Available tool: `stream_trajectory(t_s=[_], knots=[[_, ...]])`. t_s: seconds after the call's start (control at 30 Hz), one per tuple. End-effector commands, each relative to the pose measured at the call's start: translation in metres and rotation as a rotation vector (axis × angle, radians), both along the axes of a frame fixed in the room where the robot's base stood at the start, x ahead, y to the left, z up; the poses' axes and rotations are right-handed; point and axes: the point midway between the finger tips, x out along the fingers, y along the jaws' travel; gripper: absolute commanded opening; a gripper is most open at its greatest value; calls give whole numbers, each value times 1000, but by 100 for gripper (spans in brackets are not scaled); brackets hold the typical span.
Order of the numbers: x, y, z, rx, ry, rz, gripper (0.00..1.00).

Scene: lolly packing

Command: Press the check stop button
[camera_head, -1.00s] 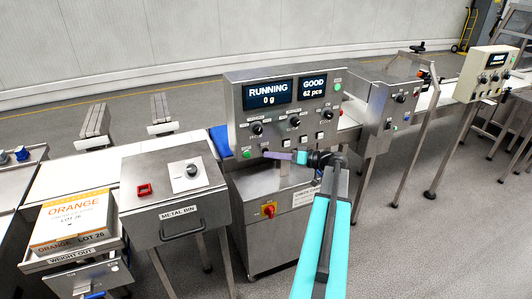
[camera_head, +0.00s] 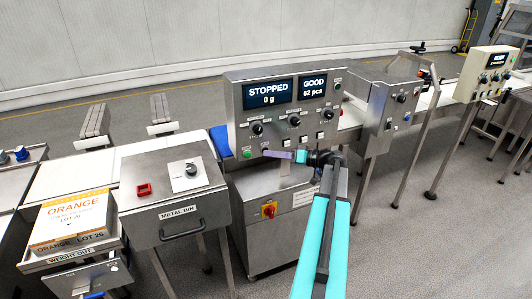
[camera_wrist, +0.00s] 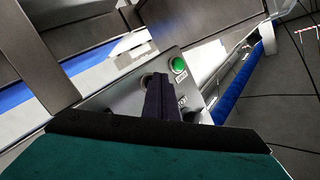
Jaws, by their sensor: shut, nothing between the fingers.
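The checkweigher panel (camera_head: 237,112) has a left screen (camera_head: 268,93) that reads STOPPED and 0 g. A green button (camera_head: 247,154) sits at the panel's lower left; it also shows in the wrist view (camera_wrist: 178,64) with a label below it. My gripper (camera_head: 267,153) is shut and empty, its tip at the panel just right of the green button. In the wrist view the fingers (camera_wrist: 158,82) cover the spot beside the green button. The stop button itself is hidden behind them, and contact cannot be seen directly.
The right screen (camera_head: 313,87) reads GOOD 62 pcs. Several black knobs and white buttons sit close above my gripper. A red and yellow switch (camera_head: 269,210) is on the cabinet below. The metal bin (camera_head: 172,190) stands to the left, with an orange-labelled carton (camera_head: 72,222) beyond.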

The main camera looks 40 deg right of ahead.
Motion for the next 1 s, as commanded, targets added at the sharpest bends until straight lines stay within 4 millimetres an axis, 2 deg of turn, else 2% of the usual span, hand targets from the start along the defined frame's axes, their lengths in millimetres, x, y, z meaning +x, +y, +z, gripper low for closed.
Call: stream_trajectory(t_s=[0.53, 1.0], knots=[[1, 0, 0, 0, 0, 0, 0], [-14, 6, -1, -1, 0, 0, 0]])
